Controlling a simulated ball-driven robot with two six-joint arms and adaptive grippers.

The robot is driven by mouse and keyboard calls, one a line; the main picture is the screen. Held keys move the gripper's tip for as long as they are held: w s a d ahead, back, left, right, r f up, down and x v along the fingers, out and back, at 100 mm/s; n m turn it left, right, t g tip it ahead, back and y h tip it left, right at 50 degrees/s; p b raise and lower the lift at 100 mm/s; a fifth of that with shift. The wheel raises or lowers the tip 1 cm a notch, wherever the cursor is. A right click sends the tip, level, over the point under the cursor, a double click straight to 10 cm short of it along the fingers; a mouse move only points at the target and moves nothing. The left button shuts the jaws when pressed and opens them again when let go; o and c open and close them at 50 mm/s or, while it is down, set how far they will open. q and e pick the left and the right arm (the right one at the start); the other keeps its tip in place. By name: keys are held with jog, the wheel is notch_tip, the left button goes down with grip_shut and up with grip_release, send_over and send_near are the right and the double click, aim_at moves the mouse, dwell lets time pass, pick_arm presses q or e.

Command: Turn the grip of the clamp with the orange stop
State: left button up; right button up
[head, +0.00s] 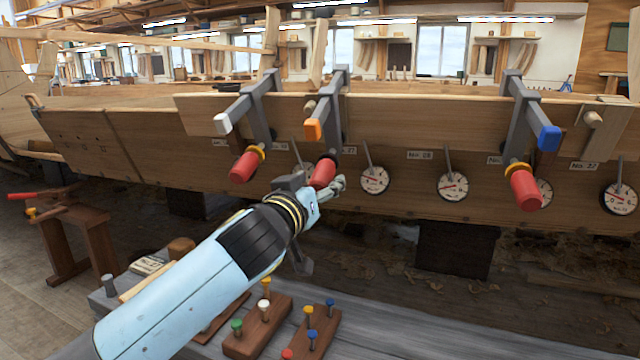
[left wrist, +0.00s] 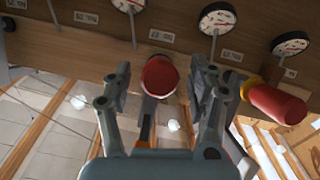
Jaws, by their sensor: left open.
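The clamp with the orange stop (head: 313,129) hangs on the plank edge of the hull, between a clamp with a white stop (head: 222,123) and one with a blue stop (head: 549,138). Its red grip (head: 322,172) points down toward me. My left gripper (head: 315,187) is at this grip, partly covering it in the head view. In the left wrist view the red grip (left wrist: 160,76) shows end-on between the two spread fingers of my left gripper (left wrist: 160,88). The fingers stand apart on either side, with gaps visible. My right gripper is not in view.
The white-stop clamp's red grip (head: 246,166) is close on the left; it also shows in the left wrist view (left wrist: 277,102). Dial gauges (head: 374,180) line the hull. Below is a bench (head: 400,300) with wooden peg blocks (head: 258,328). A wooden stand (head: 75,240) is at left.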

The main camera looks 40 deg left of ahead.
pick_arm(q)
jog(key=shift+w+a, duration=0.15)
jog(key=shift+w, duration=0.35)
jog(key=c, duration=1.1)
jog(key=shift+c, duration=0.2)
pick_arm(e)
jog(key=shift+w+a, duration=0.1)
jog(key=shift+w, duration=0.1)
